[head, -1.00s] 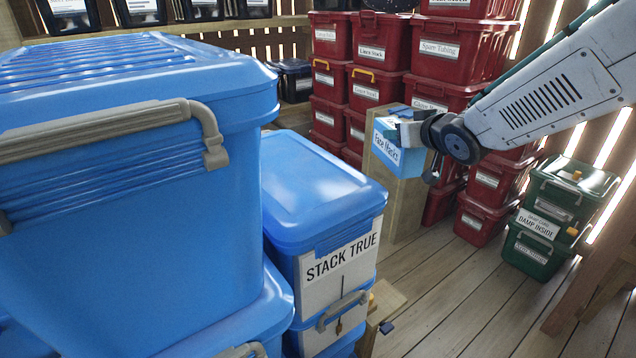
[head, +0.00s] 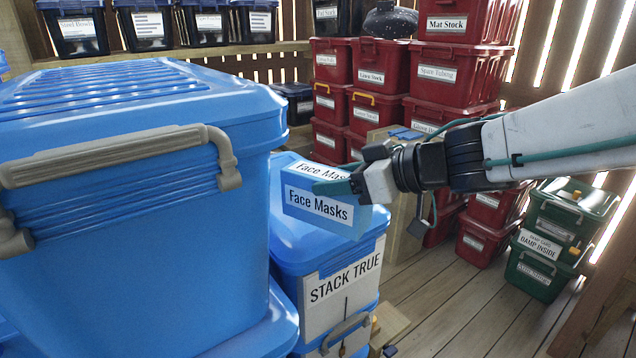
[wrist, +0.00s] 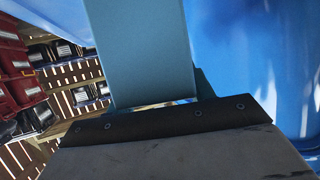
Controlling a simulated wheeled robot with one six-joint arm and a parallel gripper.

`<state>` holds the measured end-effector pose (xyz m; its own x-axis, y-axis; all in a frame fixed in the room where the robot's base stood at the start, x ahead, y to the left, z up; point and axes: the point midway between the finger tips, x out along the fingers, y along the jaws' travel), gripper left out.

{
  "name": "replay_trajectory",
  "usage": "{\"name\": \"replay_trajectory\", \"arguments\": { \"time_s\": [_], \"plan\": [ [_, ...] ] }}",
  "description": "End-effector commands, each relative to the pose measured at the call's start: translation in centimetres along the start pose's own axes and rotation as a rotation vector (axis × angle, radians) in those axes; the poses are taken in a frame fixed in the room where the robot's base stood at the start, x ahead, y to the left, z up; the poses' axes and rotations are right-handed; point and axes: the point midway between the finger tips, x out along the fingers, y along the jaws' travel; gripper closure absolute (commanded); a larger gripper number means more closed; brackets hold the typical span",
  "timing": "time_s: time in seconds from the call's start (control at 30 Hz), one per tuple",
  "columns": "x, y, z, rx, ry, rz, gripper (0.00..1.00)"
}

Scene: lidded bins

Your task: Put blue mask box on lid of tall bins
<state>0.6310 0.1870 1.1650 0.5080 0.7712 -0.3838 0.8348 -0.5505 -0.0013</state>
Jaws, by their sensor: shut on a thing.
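The blue mask box (head: 318,212), labelled "Face Masks", is held in my gripper (head: 352,184) in the head view. It hangs in front of and over the blue lid of the "STACK TRUE" bin (head: 355,255), slightly tilted. I cannot tell whether it touches that lid. In the wrist view the box (wrist: 140,50) fills the middle, close against the gripper. One finger shows on the box in the head view; the other is hidden. A taller, larger blue bin (head: 130,240) with a ribbed lid (head: 120,85) stands close at the left.
Stacked red bins (head: 435,75) stand behind, and green bins (head: 560,220) sit at the right. A wooden post (head: 400,200) stands behind my gripper. Dark bins (head: 75,30) line a shelf at the back left. The plank floor (head: 460,310) is open at front right.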

Motion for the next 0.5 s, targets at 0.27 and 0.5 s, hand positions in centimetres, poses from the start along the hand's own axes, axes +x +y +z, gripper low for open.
{"name": "replay_trajectory", "arguments": {
  "time_s": [0.27,0.5],
  "plan": [
    [4.9,5.3,-1.2,0.002,-0.002,0.000,0.80],
    [7.5,8.3,-2.0,-0.001,0.001,0.001,0.80]
  ]
}}
